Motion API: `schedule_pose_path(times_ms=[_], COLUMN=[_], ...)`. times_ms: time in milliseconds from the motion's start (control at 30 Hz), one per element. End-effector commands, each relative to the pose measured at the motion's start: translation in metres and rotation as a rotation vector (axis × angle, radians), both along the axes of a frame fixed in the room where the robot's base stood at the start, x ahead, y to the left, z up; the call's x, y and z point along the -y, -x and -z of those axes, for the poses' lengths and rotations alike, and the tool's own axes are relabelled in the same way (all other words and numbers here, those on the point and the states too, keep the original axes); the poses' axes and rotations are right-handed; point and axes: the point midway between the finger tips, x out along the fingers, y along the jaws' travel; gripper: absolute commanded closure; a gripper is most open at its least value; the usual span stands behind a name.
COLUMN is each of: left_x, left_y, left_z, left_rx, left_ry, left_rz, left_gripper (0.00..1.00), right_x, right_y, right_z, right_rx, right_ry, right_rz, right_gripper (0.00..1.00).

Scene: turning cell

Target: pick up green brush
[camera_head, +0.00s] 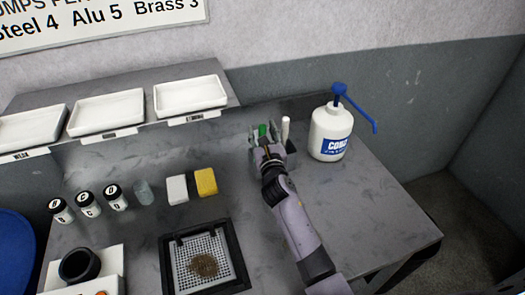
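The green brush (263,130) shows as a short green piece near the back of the bench, beside a white-handled item (285,129). My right gripper (264,136) reaches in from the lower right and is at the green brush. Its fingers look spread, one on each side of the green piece, and I see no clear contact. The gripper hides the brush's lower part. My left gripper is not in view.
A white bottle with a blue spout (330,132) stands close to the right. A dark block (290,146) is beside the gripper. Yellow (206,182) and white (177,189) blocks, several capped vials and a framed mesh tray (238,250) are left. White trays (106,112) line the raised shelf.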

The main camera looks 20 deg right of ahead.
Motion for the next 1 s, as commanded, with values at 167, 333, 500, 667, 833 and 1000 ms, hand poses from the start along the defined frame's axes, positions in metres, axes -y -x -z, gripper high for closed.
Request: schedule_pose_path(times_ms=[167,333,500,667,833,1000], left_x=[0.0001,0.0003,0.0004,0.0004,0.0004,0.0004], left_y=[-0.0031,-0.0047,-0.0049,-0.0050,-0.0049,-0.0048], left_z=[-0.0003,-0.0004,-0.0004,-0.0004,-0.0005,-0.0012], left_rx=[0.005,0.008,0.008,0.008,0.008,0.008], left_ry=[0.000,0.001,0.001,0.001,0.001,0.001], left_rz=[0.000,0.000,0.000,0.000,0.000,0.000], left_gripper=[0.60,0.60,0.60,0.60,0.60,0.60], right_x=[0.0002,0.0002,0.0003,0.0003,0.0003,0.0005], right_y=[0.0002,0.0002,0.0003,0.0003,0.0002,0.0002], right_z=[0.0001,0.0000,0.0000,-0.0001,-0.0004,-0.0023], right_rx=[0.000,0.000,0.000,0.000,0.001,0.001], right_ry=[0.000,0.000,0.000,0.000,0.000,0.001], right_rz=[0.000,0.000,0.000,0.000,0.000,0.001], right_gripper=[0.72,0.83,0.94,1.00,1.00,1.00])
